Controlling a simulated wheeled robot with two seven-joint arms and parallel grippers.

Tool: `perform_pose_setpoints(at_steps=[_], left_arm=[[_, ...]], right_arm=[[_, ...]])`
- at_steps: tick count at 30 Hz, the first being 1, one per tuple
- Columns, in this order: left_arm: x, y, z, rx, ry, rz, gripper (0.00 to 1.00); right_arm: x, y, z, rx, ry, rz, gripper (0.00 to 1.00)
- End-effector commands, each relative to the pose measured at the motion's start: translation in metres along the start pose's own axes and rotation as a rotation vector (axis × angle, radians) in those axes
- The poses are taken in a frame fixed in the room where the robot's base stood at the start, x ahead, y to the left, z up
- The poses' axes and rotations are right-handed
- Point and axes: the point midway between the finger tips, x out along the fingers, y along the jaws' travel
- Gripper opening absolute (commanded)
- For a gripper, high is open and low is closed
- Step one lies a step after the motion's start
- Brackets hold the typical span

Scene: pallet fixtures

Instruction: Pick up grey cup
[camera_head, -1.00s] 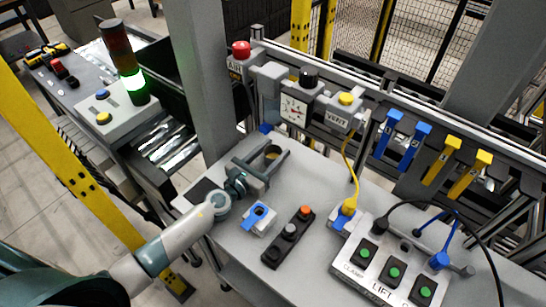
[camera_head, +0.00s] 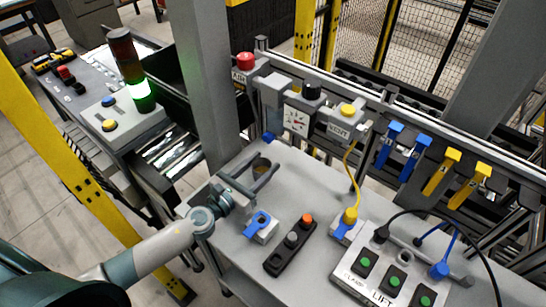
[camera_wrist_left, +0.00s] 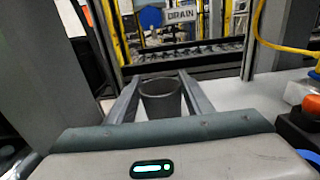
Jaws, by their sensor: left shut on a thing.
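The grey cup (camera_head: 262,164) is a small dark open-topped cup at the back left of the grey bench, beside the grey post. It also shows upright in the left wrist view (camera_wrist_left: 160,98), between two long fingers. My left gripper (camera_head: 258,172) is shut on the cup, one finger on each side of it. The cup's lower part is hidden by the fingers and gripper body. I cannot tell whether its base touches the bench. My right gripper is not in view.
A blue-and-white fixture (camera_head: 261,226) and a black button bar (camera_head: 290,245) stand right of my gripper. A LIFT/CLAMP control box (camera_head: 345,270) is at the front right. The grey post (camera_head: 208,85) rises close behind the cup. The bench between is clear.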

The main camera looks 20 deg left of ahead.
Motion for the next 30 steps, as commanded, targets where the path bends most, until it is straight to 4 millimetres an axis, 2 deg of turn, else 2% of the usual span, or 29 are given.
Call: perform_pose_setpoints(at_steps=[1,6,12,20,30], left_arm=[[-0.016,-0.001,-0.006,0.001,0.004,-0.002,0.21],[-0.058,-0.001,-0.006,0.000,0.002,-0.001,0.21],[-0.092,-0.001,-0.004,-0.001,0.002,-0.001,0.21],[-0.113,0.000,-0.002,0.000,0.000,0.000,0.21],[-0.116,0.000,0.000,0.000,0.000,0.000,0.21]], right_arm=[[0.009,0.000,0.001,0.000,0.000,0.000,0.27],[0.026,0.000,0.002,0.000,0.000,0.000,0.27],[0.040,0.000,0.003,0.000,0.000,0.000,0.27],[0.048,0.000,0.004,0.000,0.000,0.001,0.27],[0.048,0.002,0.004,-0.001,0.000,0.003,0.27]])
